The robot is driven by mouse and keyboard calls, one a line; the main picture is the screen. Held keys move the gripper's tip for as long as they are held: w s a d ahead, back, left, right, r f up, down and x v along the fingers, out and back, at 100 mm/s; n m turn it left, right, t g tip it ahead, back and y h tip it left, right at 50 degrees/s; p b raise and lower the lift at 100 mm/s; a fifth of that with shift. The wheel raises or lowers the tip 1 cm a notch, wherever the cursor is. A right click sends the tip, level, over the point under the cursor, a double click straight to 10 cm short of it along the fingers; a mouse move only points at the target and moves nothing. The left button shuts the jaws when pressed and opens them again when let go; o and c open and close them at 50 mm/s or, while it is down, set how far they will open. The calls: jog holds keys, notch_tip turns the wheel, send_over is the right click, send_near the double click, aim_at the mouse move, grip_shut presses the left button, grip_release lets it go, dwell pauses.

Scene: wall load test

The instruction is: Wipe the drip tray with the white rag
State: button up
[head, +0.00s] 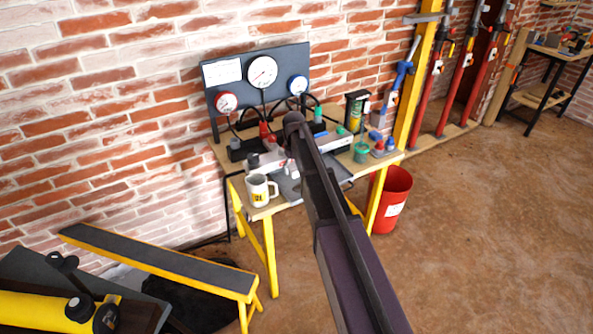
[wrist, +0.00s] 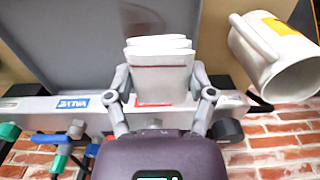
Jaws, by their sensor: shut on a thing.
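My gripper and the rag are hidden behind the arm there.
A white mug (head: 260,190) stands at the tray's left; it shows at right in the wrist view (wrist: 275,60). A grey manifold labelled VALVE (wrist: 55,103) runs along the tray's wall side. Gauges on a panel (head: 263,72) stand behind. A red bucket (head: 393,200) is on the floor.

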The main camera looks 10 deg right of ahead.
jog(key=shift+s+f, duration=0.1)
jog(key=shift+f, duration=0.2)
jog(key=shift+f, duration=0.1)
